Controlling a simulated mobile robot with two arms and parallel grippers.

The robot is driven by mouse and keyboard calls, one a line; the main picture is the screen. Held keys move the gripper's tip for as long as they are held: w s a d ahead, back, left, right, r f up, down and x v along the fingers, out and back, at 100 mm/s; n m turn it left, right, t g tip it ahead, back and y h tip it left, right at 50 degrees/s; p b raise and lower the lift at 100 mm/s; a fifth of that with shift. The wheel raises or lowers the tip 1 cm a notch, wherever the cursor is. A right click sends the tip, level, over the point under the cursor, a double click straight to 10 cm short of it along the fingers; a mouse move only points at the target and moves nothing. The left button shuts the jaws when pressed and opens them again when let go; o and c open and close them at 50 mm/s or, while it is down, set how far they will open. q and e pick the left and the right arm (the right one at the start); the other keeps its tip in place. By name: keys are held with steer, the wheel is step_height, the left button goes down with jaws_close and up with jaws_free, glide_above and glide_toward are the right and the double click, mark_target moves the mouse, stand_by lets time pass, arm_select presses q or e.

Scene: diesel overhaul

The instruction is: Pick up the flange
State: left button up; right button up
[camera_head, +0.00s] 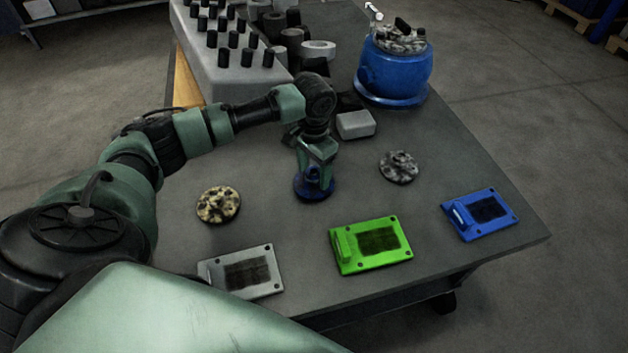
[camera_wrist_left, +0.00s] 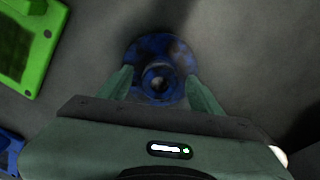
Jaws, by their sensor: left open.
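A round blue flange (camera_head: 315,193) lies on the dark table, and its raised hub with a central hole faces up in the left wrist view (camera_wrist_left: 157,52). My left gripper (camera_head: 315,172) is directly over the flange and points down at it. In the left wrist view its two fingers (camera_wrist_left: 158,84) are open, one on each side of the hub. I cannot tell whether the fingers touch it. Two other round flange-like discs lie flat on the table, one mottled yellowish (camera_head: 218,204) and one mottled grey (camera_head: 398,167). My right gripper is not in view.
Along the front lie a grey plate (camera_head: 271,293), a green plate (camera_head: 342,268) and a blue plate (camera_head: 508,224). A blue housing (camera_head: 396,75) and a small grey block (camera_head: 356,124) stand behind the gripper. A grey block with black pegs (camera_head: 215,75) fills the back left.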

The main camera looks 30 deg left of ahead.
arm_select(q)
steer(key=shift+f, duration=0.45)
steer(key=shift+c, duration=0.2)
jaws_close()
steer(key=shift+r, duration=0.15)
